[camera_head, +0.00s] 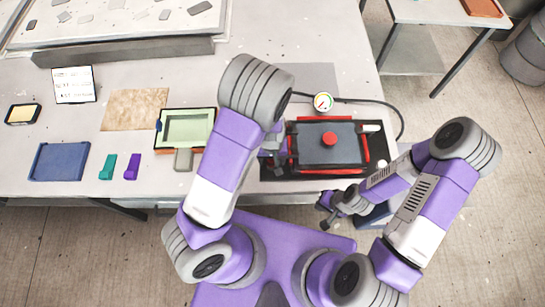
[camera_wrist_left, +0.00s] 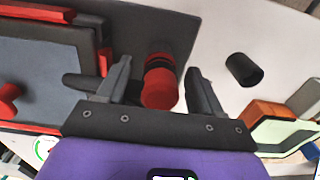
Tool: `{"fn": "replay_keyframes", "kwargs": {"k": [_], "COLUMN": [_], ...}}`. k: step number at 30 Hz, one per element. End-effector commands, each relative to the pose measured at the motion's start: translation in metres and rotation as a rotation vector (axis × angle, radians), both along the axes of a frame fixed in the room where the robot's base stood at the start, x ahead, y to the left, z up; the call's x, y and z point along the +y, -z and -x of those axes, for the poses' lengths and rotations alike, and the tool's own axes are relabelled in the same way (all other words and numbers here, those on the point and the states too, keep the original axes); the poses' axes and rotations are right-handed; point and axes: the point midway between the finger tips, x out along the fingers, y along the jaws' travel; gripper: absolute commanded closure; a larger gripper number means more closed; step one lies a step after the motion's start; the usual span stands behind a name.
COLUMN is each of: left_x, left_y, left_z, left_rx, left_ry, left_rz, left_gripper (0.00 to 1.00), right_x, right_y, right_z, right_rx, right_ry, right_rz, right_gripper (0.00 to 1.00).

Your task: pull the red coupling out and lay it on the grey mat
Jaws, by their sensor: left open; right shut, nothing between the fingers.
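The red coupling (camera_wrist_left: 160,82) is a short red cylinder with a dark ring, at the dark base's edge in the left wrist view. My left gripper (camera_head: 270,155) is open, with its fingers on either side of the coupling in the wrist view (camera_wrist_left: 153,88). No contact shows. In the head view my left arm and gripper hide the coupling, and I cannot tell how it is seated. The grey mat (camera_head: 310,76) appears to be the grey sheet behind the mould, partly covered by my arm. My right gripper (camera_head: 328,214) is shut and empty, in front of the table.
The mould (camera_head: 350,148) has red side bars and a red knob (camera_head: 329,139). A gauge (camera_head: 323,101) and black hose lie behind it.

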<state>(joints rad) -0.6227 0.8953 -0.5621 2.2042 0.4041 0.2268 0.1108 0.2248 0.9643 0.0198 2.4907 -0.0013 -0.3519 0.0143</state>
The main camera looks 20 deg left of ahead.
Motion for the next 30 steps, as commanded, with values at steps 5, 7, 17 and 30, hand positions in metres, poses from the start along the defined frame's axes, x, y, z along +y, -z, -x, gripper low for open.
{"fn": "replay_keyframes", "kwargs": {"k": [5,7,17,30], "left_x": [0.0002,0.0001,0.0001,0.0], "left_y": [-0.0001,0.0,-0.0004,0.0], "left_z": [-0.0002,-0.0002,-0.0001,-0.0001], "left_rx": [0.0,0.0,0.0,0.0], "left_ry": [0.0,0.0,0.0,0.0], "left_rz": [0.0,0.0,0.0,0.0], "left_gripper": [0.34,0.34,0.34,0.65], "right_x": [-0.0001,0.0,0.0,0.0], "right_y": [-0.001,-0.0009,-0.0021,-0.0025], "right_z": [0.0,0.0,0.0,0.0], "right_rx": [0.0,0.0,0.0,0.0], "right_ry": [0.0,0.0,0.0,0.0], "right_rz": [0.0,0.0,0.0,0.0], "right_gripper": [1.0,1.0,1.0,1.0]}}
